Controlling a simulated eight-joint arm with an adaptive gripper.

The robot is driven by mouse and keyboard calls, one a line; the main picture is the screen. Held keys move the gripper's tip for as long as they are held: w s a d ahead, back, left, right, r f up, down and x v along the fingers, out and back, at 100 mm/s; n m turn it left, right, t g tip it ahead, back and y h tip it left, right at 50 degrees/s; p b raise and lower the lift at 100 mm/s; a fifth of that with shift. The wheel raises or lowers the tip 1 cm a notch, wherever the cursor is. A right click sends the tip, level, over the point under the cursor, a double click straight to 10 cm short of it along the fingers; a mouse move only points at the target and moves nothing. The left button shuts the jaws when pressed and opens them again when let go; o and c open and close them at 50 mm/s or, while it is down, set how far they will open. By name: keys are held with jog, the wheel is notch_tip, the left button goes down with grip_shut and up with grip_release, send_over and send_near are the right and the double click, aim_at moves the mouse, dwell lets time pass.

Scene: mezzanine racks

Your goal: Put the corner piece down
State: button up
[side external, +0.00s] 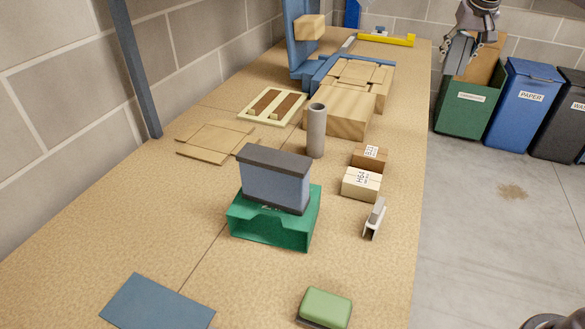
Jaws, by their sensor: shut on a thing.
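My gripper (468,40) is at the top right, beyond the right edge of the table and in front of the green bin. It is shut on a small grey piece (457,55), which I take to be the corner piece. The piece hangs in the air, apart from the table. Its full shape is hard to tell, as the fingers partly cover it and it is small in this view.
The table (380,290) holds a green tray (270,235) with a blue-grey block, a grey tube (316,135), two small boxes (361,184), a pale bracket-like item (375,218) and a green sponge-like block (325,306). Bins, including a green one (462,110), stand at right.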

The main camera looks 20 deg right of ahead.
jog(key=s+a+n+y, duration=0.3)
jog(key=a+n, duration=0.7)
jog(key=a, duration=2.3)
jog(key=s+a+n+g+y, duration=0.15)
jog(key=s+a+n, duration=0.35)
jog(key=s+a, duration=0.5)
jog(key=s+a+n+g+y, duration=0.15)
jog(key=s+a+n, duration=0.35)
jog(key=a, duration=0.8)
notch_tip(320, 180, down, 11)
jog(key=t, duration=0.1)
jog(key=shift+m, duration=0.4)
jog(key=shift+s+a+f, duration=0.8)
jog(key=shift+a+f, duration=1)
jog(key=shift+f, duration=0.05)
jog(key=shift+s+a+f, duration=0.85)
jog(key=shift+a+f, duration=1)
jog(key=shift+s+a+f, duration=0.8)
jog(key=shift+a+f, duration=1)
jog(key=shift+f, duration=0.05)
jog(key=shift+f, duration=0.15)
